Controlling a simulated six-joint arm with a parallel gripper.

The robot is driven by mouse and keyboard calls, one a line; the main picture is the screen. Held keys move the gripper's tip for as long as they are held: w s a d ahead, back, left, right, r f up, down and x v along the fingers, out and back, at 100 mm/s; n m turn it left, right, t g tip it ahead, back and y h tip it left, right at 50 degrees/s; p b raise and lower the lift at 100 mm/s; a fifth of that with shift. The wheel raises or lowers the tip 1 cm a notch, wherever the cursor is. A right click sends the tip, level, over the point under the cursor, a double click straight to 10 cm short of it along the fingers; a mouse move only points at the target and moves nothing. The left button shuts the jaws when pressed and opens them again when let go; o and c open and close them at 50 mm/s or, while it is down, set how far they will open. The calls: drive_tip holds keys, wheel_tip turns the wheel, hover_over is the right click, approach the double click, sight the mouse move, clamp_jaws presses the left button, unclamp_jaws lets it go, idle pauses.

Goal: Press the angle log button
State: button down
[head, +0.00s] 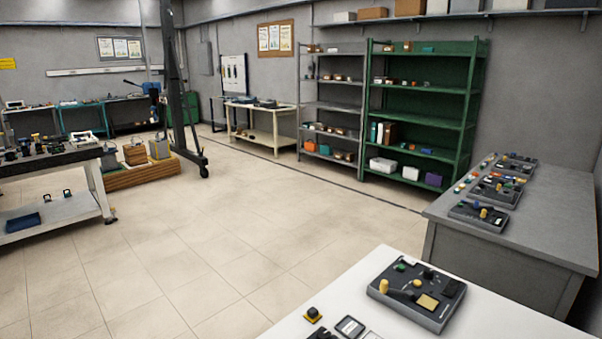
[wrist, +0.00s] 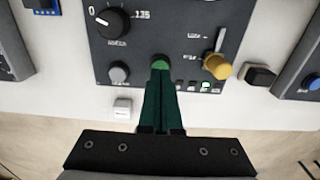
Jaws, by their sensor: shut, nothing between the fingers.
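In the wrist view a dark control panel (wrist: 185,30) fills the top middle. It carries a large black dial knob (wrist: 112,22) marked 0 and 135, a grey round knob (wrist: 119,71), and a yellow-knobbed lever (wrist: 216,66). A small green lit indicator (wrist: 205,85) is right of the fingers. The panel's labels are too small to read, so which control is the angle log button is unclear.
In the wrist view a white block (wrist: 122,109) and a black block (wrist: 260,76) lie beside the panel, with other panels at both sides. In the head view a dark panel (head: 447,314) sits on a white table (head: 500,326), and several panels stand on a grey bench (head: 560,205).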

drive_tip(key=shift+f, duration=0.35)
idle(0.3)
drive_tip(key=shift+f, duration=0.55)
idle(0.4)
wheel_tip(320, 180, up, 6)
drive_tip(key=shift+f, duration=0.2)
drive_tip(key=shift+r, duration=0.4)
